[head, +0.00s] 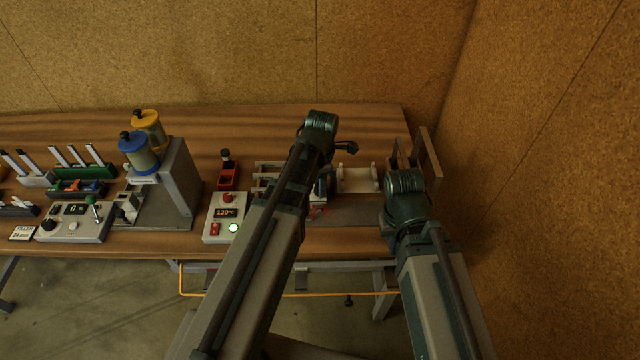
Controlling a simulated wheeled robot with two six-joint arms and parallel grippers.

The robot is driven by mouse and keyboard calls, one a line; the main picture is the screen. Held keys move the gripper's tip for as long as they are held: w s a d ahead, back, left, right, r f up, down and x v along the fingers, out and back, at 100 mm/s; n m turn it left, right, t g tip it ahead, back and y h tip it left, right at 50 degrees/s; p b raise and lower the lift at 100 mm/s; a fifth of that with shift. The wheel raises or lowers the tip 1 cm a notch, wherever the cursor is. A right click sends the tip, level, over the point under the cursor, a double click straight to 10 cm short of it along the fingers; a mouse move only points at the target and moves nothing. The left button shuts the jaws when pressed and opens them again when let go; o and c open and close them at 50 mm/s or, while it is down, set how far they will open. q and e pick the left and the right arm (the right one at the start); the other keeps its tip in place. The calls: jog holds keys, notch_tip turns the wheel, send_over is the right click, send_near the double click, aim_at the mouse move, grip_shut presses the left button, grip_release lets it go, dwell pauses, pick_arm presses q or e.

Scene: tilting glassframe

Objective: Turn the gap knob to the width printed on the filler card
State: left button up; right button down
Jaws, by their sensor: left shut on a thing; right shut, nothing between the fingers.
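The gap knob appears to be the black knob (48,224) on a light grey control box (82,232) at the left. The box's display (74,209) reads 0. The filler card (22,233) lies left of the box and reads FILLER 24 mm. My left gripper (320,190) is partly hidden behind its own arm, low over the right part of the bench, far from the knob. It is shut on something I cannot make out. My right gripper is hidden behind its own arm at the bench's right end.
A second box (225,217) shows 120°C. A white holder (357,180) sits between my arms. The bench's back strip (240,120) is clear.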

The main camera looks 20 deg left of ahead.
pick_arm(q)
grip_shut()
